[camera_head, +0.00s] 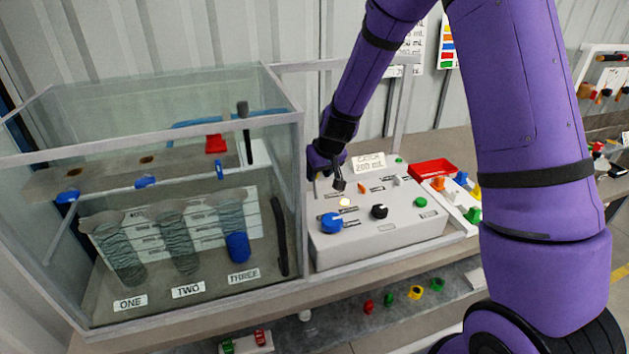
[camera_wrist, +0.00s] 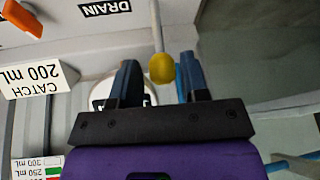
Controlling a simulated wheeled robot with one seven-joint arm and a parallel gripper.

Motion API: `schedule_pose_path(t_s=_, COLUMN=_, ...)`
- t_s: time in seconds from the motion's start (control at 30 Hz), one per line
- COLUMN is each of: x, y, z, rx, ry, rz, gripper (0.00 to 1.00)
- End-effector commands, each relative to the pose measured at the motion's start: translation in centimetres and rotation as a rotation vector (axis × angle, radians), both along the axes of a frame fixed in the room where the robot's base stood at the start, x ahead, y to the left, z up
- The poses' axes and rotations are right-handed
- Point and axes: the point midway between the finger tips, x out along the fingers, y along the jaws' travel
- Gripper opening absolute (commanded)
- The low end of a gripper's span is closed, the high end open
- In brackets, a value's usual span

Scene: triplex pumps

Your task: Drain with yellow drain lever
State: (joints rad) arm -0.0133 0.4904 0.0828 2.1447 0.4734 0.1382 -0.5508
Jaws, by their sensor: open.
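In the head view my gripper (camera_head: 338,180) is at the back left of the grey control box (camera_head: 385,238), beside the glass tank. I cannot make out the drain lever clearly there.
The glass tank (camera_head: 302,118) holds cylinders labelled ONE, TWO and THREE, with a blue piece (camera_head: 237,247) in THREE. The box carries a blue knob (camera_head: 331,222), a black knob (camera_head: 379,211) and a CATCH 200 mL sign (camera_head: 369,162).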

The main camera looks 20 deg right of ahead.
Motion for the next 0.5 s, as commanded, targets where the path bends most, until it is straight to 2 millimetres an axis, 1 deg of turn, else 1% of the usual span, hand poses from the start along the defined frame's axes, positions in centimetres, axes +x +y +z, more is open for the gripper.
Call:
schedule_pose_path(t_s=0.03, x=0.3, y=0.1, z=-0.8, rx=0.001, ry=0.003, rz=-0.001, gripper=0.41)
schedule_pose_path(t_s=0.2, x=1.0, y=0.3, z=-2.7, rx=0.0, ry=0.001, rz=-0.001, gripper=0.41)
schedule_pose_path(t_s=0.3, x=1.3, y=0.4, z=-3.4, rx=0.0, ry=0.0, rz=-0.001, gripper=0.41)
schedule_pose_path(t_s=0.5, x=1.5, y=0.6, z=-3.8, rx=0.0, ry=0.0, rz=-0.001, gripper=0.41)
